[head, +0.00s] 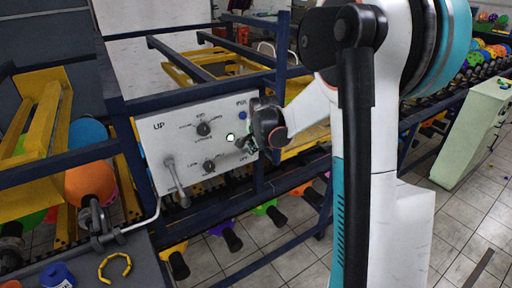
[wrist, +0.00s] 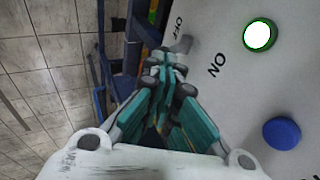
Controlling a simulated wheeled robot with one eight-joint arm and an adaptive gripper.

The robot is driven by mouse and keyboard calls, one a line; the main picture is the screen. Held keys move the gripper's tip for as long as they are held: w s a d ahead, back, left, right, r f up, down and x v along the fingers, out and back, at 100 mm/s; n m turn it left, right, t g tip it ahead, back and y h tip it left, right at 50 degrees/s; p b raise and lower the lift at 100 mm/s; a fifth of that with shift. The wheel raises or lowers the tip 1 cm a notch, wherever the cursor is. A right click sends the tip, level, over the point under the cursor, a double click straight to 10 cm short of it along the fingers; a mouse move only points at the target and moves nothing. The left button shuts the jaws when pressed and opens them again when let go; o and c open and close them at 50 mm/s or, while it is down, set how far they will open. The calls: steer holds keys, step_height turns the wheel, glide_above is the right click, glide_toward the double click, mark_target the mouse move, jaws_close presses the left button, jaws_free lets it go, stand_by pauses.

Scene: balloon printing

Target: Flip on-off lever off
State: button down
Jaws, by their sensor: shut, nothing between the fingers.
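The white control panel (head: 150,150) stands in front of me with dials, buttons and a large grey lever (head: 176,180) at its lower left. My gripper (head: 244,142) is at the panel's right side, beside the lit green-ringed button. In the wrist view my gripper (wrist: 166,62) is shut and empty, its tips near the panel's ON and OFF labels. A small grey piece (wrist: 183,44), which looks like the on-off lever, shows just beyond the tips by the OFF label. Its base is partly hidden by the fingers, and I cannot tell whether they touch it.
The lit button (wrist: 258,36) and blue button (wrist: 282,133) lie right of my gripper in the wrist view. A dark blue frame (head: 258,175) surrounds the panel. Balloons hang below. A table (head: 140,268) with a yellow ring (head: 115,267) is at lower left.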

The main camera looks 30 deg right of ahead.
steer(key=shift+s+f+t+b, duration=0.25)
steer(key=shift+t+b, duration=0.05)
steer(key=shift+b, duration=0.1)
steer(key=shift+s+f+t+b, duration=0.3)
steer(key=shift+f+t+b, duration=0.3)
steer(key=shift+b, duration=0.5)
steer(key=shift+s+f+m+t+b, duration=0.15)
steer(key=shift+s+f+t+b, duration=0.15)
steer(key=shift+f+t+b, duration=1.55)
steer(key=shift+s+f+m+t+b, duration=0.2)
steer(key=shift+f+b, duration=0.75)
steer(key=shift+b, duration=2.05)
steer(key=shift+f, duration=0.1)
steer(key=shift+r+p, duration=0.45)
steer(key=shift+r, duration=0.4)
steer(key=shift+s, duration=0.15)
